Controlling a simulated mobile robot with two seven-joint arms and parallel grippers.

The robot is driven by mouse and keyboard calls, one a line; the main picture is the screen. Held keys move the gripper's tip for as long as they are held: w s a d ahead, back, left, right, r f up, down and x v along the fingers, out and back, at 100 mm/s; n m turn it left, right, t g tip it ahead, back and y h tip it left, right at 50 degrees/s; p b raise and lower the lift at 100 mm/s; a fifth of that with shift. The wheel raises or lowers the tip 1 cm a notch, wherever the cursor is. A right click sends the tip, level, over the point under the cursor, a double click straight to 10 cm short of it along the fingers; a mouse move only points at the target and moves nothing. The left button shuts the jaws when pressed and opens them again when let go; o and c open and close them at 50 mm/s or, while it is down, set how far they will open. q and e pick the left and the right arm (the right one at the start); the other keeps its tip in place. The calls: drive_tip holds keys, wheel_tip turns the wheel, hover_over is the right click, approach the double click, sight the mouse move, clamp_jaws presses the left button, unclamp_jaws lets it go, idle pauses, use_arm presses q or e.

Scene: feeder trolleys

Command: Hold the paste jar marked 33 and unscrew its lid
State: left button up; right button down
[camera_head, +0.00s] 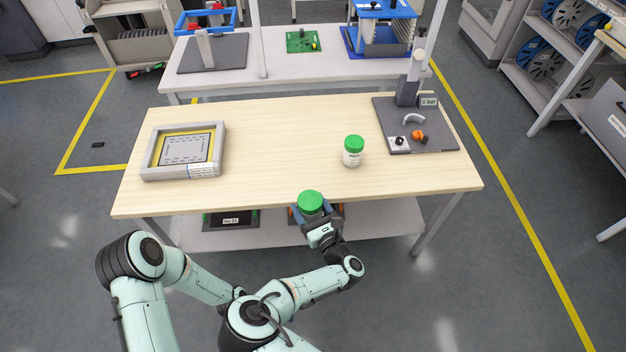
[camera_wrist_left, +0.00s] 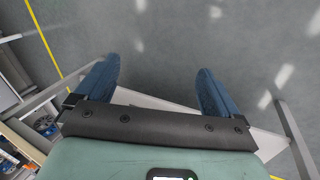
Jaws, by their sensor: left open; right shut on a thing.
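My right gripper (camera_head: 311,213) is shut on a jar with a green lid (camera_head: 311,202), just off the front edge of the wooden table. The lid is on the jar and faces up; its body is mostly hidden by the fingers, and no mark on it can be read. A second white jar (camera_head: 352,157) with a green lid stands upright on the table; its label is too small to read. My left gripper (camera_wrist_left: 157,80) is open and empty in the left wrist view, with its blue fingers wide apart above the floor. In the head view its fingers cannot be made out.
The wooden table (camera_head: 265,160) has clear room in the middle. A grey-framed tray (camera_head: 148,172) lies at its left. A dark plate (camera_head: 435,143) with a post and knobs is at its right. A shelf (camera_head: 262,234) below holds dark boxes. Another bench (camera_head: 265,70) stands behind.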

use_arm(q)
drive_tip(key=w+d+r+m+t, duration=0.1)
drive_tip(key=w+r+m, duration=0.15)
drive_tip(key=w, duration=0.35)
drive_tip(key=w+d+r+m, duration=0.2)
drive_tip(key=w+m, duration=0.2)
drive_tip(key=w, duration=0.3)
drive_tip(key=w+d+r+m+t+y, duration=0.1)
drive_tip(key=w+d+r+m, duration=0.1)
drive_tip(key=w+r+m, duration=0.75)
wheel_tip(320, 180, up, 23)
drive_tip(key=m+g+y, duration=0.2)
drive_tip(key=m+y, duration=0.1)
drive_tip(key=m, duration=1)
hover_over(312, 199)
drive_tip(key=shift+w+f, duration=0.15)
drive_tip(key=shift+w, duration=0.05)
drive_tip(key=shift+s+m, duration=0.2)
drive_tip(key=shift+m, duration=0.1)
drive_tip(key=shift+f, duration=3.9)
